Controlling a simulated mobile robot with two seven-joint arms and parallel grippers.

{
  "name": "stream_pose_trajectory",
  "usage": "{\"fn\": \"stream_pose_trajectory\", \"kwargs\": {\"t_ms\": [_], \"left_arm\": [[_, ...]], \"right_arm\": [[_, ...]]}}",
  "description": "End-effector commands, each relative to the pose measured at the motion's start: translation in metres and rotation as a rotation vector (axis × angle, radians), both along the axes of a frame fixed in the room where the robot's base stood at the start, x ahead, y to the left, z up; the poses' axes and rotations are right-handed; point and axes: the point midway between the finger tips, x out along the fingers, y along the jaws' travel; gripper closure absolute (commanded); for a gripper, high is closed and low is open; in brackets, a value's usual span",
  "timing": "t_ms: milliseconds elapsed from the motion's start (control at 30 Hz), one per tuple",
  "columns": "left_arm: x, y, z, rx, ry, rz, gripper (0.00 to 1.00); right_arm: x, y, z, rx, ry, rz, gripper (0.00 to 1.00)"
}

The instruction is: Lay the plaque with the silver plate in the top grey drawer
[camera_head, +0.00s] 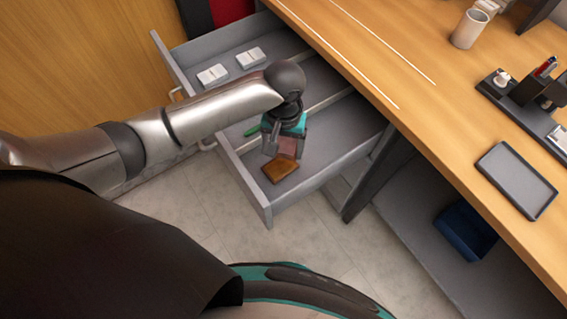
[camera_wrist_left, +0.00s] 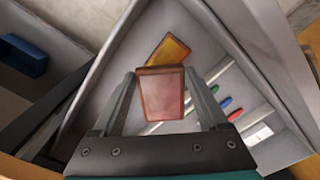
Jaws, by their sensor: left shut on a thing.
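My left gripper (camera_head: 285,150) is over the front right part of the open grey drawer (camera_head: 340,150). It is shut on a reddish-brown plaque (camera_wrist_left: 162,94), which is held between the fingers in the left wrist view. The held plaque also shows below the gripper in the head view (camera_head: 289,147). Its face looks pinkish; I cannot tell the plate's colour. My right gripper is not in view.
Dividers split the drawer. Pens, including a green one (camera_head: 251,130), and two white boxes (camera_head: 212,75) lie in other compartments. The wooden desk (camera_head: 440,110) overhangs at right, bearing a grey tray (camera_head: 516,180) and a cup (camera_head: 469,28). A blue bin (camera_head: 466,231) sits below.

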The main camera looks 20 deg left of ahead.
Motion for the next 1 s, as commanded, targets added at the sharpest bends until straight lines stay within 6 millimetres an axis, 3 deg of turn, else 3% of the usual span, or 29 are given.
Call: {"fn": "stream_pose_trajectory", "kwargs": {"t_ms": [33,133,467,667,1000], "left_arm": [[0.0,0.0,-0.018,0.002,0.002,0.0,0.8],[0.0,0.0,-0.039,0.002,0.0,-0.001,0.8],[0.0,0.0,-0.067,0.001,0.0,0.0,0.8],[0.0,0.0,-0.098,0.0,0.0,-0.001,0.8],[0.0,0.0,-0.1,0.0,-0.001,-0.001,0.8]], "right_arm": [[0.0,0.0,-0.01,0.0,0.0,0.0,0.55],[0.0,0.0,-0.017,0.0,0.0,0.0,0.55],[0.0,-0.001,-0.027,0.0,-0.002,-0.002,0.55],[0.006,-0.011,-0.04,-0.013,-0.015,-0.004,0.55],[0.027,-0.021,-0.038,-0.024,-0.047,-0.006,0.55]]}}
